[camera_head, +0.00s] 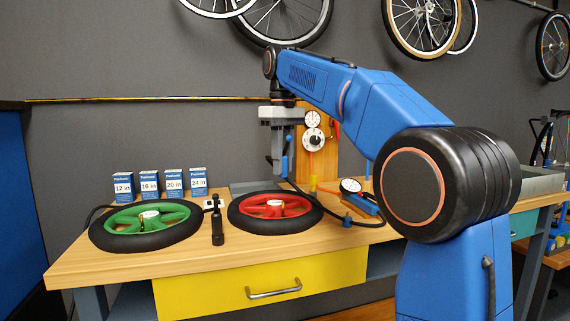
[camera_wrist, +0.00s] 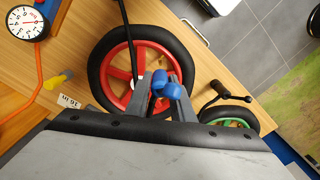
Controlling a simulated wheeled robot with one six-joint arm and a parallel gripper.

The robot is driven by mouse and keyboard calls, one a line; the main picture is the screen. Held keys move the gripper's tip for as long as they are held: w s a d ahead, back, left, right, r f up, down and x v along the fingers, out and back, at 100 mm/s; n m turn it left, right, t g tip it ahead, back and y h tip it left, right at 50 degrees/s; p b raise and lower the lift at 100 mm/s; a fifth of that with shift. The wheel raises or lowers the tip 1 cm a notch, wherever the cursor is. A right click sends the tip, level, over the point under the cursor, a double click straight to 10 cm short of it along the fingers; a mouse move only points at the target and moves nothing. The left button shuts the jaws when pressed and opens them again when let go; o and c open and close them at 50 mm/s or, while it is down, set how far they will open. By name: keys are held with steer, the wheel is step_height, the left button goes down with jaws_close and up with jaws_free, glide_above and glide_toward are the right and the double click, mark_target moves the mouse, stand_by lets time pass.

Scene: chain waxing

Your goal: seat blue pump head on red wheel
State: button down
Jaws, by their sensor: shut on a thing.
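The red wheel (camera_head: 290,203) lies flat on the workbench, a red spoked hub inside a black tyre. It also fills the middle of the wrist view (camera_wrist: 116,60). My gripper (camera_head: 280,168) is shut on the blue pump head (camera_head: 285,166), above the bench and behind the red wheel in the head view. In the wrist view the fingers (camera_wrist: 162,88) close around the blue pump head (camera_wrist: 166,80), which overlaps the wheel's near rim in the picture. The pump head appears apart from the wheel. A dark hose crosses the wheel in the wrist view.
A green wheel (camera_head: 160,216) lies to the left, with a black hand tool (camera_head: 217,226) between the wheels. Several blue-and-white boxes (camera_head: 149,184) stand behind. A gauge (camera_head: 351,186) and another blue fitting (camera_head: 347,220) are right of the red wheel. A wooden dial board (camera_head: 325,160) stands behind.

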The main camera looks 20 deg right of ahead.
steer(key=shift+a+f, duration=0.1)
steer(key=shift+f, duration=3.1)
steer(key=shift+f, duration=1.1)
steer(key=c, duration=1.5)
jaws_free()
steer(key=shift+o, duration=0.2)
step_height(320, 180, up, 12)
